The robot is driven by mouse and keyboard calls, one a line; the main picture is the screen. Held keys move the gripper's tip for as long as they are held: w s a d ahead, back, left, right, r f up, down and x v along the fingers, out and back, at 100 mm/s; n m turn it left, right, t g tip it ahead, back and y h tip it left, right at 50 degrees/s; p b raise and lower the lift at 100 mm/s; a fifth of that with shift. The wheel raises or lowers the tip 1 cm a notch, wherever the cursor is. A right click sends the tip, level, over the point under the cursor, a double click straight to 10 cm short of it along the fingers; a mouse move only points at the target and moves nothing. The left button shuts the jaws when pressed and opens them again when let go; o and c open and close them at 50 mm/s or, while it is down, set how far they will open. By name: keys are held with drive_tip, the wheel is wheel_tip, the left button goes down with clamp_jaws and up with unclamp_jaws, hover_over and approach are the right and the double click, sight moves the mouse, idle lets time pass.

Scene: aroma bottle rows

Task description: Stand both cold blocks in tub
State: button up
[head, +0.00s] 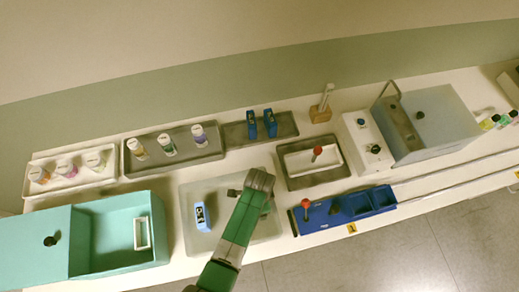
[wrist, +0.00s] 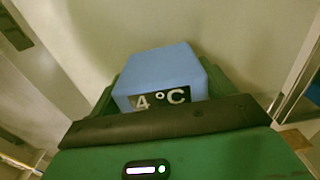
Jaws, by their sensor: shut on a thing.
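A light blue cold block (wrist: 160,75) marked "4 °C" is between my gripper's green fingers in the wrist view. My gripper (head: 260,182) is shut on it, over the back right part of a pale grey shallow tub (head: 220,247). In the head view my gripper and arm hide the held block. A second light blue block (head: 201,217) with a dark label is inside the tub's left half, apart from my gripper. I cannot tell for sure whether it stands or lies.
A teal box (head: 110,265) with a white frame inside is at the left. Behind are trays with capped bottles (head: 167,145) and two dark blue pieces (head: 270,122). A grey tray (head: 312,182) and a blue rack (head: 340,212) are at the right.

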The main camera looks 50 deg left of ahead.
drive_tip(key=shift+f, duration=0.15)
drive_tip(key=o, duration=1.1)
wheel_tip(320, 180, up, 8)
drive_tip(key=shift+p, duration=0.6)
